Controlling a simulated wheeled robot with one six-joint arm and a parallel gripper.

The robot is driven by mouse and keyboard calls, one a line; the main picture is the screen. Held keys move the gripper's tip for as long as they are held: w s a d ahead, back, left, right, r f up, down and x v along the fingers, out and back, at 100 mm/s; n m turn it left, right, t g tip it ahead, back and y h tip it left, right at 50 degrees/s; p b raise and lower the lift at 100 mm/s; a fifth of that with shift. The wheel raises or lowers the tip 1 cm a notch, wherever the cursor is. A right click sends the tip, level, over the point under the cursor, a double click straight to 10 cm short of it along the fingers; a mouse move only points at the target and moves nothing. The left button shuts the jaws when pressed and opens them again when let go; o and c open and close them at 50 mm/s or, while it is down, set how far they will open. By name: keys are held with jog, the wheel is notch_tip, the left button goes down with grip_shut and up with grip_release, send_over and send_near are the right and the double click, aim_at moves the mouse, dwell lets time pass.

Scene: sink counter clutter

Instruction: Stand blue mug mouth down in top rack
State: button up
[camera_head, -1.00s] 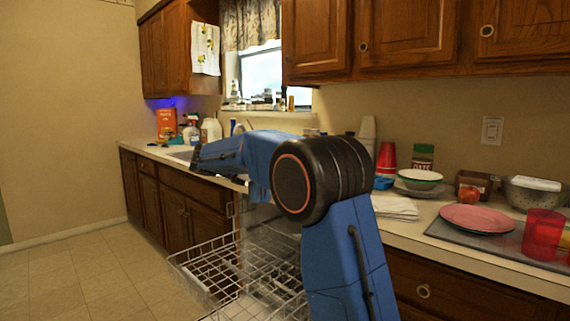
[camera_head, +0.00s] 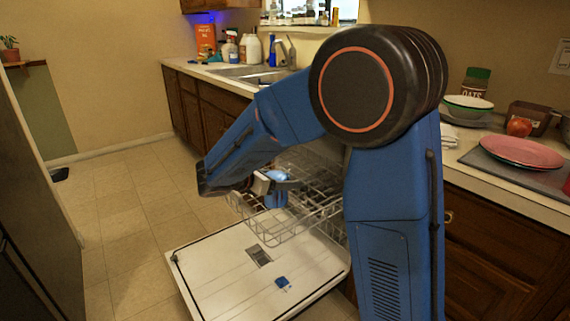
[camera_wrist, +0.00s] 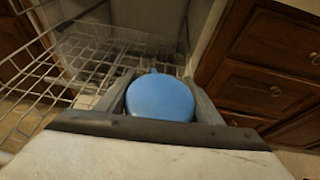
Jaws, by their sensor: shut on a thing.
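The blue mug (camera_wrist: 160,98) sits between the two fingers of my gripper (camera_wrist: 159,82) in the wrist view. Its smooth, closed round side faces the wrist camera, and its mouth is hidden. In the head view, my gripper (camera_head: 272,184) is shut on the mug (camera_head: 277,176) and holds it over the pulled-out top rack (camera_head: 285,222) of the dishwasher. The wire rack also shows beyond the mug in the wrist view (camera_wrist: 105,52). I cannot tell whether the mug touches the rack.
The open dishwasher door (camera_head: 225,278) lies low below the rack. Wooden drawers (camera_wrist: 265,85) stand close on the right in the wrist view. The counter holds a sink (camera_head: 245,72), a red plate (camera_head: 521,152) and a green-rimmed bowl (camera_head: 468,107). The floor at left is clear.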

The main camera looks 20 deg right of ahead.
jog(key=shift+s+f, duration=0.1)
dwell(0.3)
jog(key=shift+f, duration=3.95)
jog(key=shift+f, duration=0.45)
jog(key=o, duration=1.4)
jog(key=shift+c, duration=0.2)
jog(key=shift+a, duration=0.1)
jog(key=v, duration=1.7)
jog(key=shift+s, duration=0.15)
